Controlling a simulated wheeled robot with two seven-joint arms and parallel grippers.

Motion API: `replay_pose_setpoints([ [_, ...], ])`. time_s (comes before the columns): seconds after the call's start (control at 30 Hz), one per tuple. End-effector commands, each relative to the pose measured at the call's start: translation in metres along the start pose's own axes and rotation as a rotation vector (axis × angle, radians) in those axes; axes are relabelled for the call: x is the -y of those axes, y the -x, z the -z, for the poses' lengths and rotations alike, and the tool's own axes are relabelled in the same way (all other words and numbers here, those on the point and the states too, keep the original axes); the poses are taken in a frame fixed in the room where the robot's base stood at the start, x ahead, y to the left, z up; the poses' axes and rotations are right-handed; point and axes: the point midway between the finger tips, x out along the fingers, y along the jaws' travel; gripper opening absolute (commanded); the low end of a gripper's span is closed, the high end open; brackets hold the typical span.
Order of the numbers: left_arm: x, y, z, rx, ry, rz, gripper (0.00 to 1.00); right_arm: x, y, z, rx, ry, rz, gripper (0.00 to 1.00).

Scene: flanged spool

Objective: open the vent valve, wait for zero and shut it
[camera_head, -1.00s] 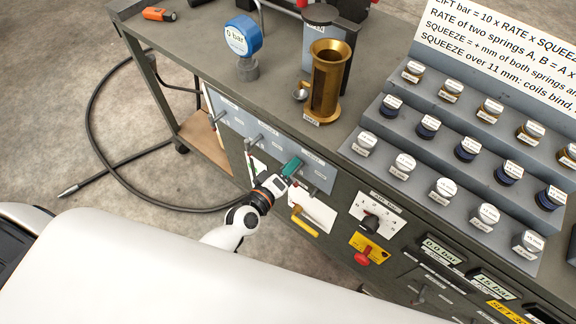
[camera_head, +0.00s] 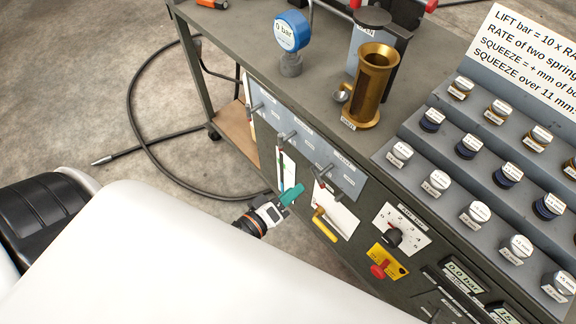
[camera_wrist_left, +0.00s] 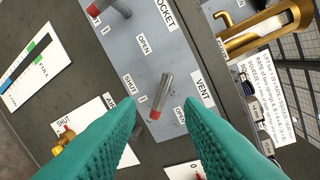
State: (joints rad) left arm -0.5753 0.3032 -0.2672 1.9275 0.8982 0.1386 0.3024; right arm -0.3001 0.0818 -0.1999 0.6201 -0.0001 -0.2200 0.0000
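The vent valve lever (camera_wrist_left: 163,93), a grey handle with a red tip, stands on the panel beside the VENT label in the left wrist view. It is the rightmost lever (camera_head: 325,172) in the head view. I cannot tell surely whether it stands at OPEN or SHUT. My left gripper (camera_head: 298,188) is open with teal fingers, which also fill the lower left wrist view (camera_wrist_left: 162,115). The lever shows beyond and between the fingertips, apart from them. The blue gauge (camera_head: 291,31) on the bench reads 0 bar. My right gripper is not in view.
The socket lever (camera_head: 287,138) is left of the vent lever. A yellow handle (camera_head: 320,223), a black dial knob (camera_head: 392,237) and a red knob (camera_head: 378,270) are below. A brass cylinder (camera_head: 374,88) stands on the bench.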

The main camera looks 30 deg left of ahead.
Motion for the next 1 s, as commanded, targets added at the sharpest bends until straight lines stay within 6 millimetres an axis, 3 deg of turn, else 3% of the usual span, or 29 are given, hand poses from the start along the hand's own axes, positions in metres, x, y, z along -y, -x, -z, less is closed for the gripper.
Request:
replay_pose_setpoints([
  [0.37, 0.0, 0.008, 0.0, 0.0, -0.001, 0.001, 0.34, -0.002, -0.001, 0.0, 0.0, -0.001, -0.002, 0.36],
  [0.43, -0.001, 0.008, 0.002, 0.005, -0.007, 0.002, 0.4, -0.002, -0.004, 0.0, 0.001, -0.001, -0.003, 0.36],
  [0.6, -0.013, 0.012, 0.029, 0.128, -0.143, 0.021, 0.4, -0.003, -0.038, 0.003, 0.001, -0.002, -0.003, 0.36],
  [0.77, -0.008, 0.019, 0.04, 0.24, -0.279, 0.029, 0.4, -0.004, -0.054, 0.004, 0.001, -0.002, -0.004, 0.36],
  [0.87, -0.003, 0.015, 0.038, 0.262, -0.304, 0.031, 0.4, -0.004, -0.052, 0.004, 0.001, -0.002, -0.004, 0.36],
  [1.0, 0.0, -0.005, 0.031, 0.263, -0.304, 0.032, 0.4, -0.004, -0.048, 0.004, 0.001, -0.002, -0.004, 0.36],
])
